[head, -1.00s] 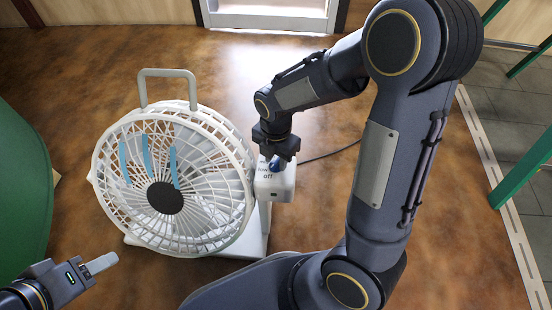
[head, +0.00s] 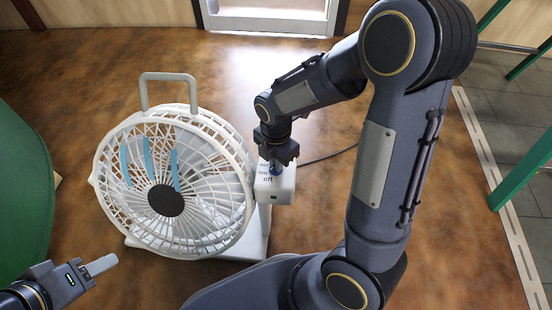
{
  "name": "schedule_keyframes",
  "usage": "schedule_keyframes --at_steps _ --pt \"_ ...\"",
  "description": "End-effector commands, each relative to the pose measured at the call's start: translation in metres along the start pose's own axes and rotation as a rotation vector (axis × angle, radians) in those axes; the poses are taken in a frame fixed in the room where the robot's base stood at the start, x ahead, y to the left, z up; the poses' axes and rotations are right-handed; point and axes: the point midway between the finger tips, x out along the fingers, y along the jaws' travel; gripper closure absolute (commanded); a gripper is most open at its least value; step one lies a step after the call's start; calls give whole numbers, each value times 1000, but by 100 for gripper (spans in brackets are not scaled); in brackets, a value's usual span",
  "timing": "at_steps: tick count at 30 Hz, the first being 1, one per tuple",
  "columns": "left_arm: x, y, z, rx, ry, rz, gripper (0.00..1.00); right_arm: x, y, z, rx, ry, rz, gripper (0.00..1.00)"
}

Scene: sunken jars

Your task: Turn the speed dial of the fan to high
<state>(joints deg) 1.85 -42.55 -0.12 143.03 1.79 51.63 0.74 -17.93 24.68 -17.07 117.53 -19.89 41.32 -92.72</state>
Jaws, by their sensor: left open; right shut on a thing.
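The white fan (head: 172,185) stands on the brown floor left of the middle, with a round cage, a dark hub and blue ribbons on its front. Its white control box (head: 277,188) sits at the fan's right side, with the word "off" on its top. The blue speed dial (head: 275,168) is on top of the box, mostly hidden under my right gripper (head: 276,164). The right gripper points down and is shut on the dial. The dial's setting cannot be read. My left gripper (head: 100,266) is at the lower left, open and empty, apart from the fan.
A dark cable (head: 330,154) runs right from behind the box. A green rounded thing (head: 22,190) is at the left edge and green legs (head: 520,170) are at the right. A white-framed opening (head: 270,18) is at the back. Floor behind the fan is clear.

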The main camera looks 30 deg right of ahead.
Motion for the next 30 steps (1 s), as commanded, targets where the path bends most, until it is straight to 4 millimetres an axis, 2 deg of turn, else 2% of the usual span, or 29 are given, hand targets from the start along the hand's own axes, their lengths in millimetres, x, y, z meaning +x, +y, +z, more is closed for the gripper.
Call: schedule_keyframes --at_steps 12,30 --pt "-17 8 -8 0 0 0 51 -2 -1 0 373 0 -2 100" --pt "-30 14 -15 0 0 0 51 -2 0 0 944 -1 -1 100"
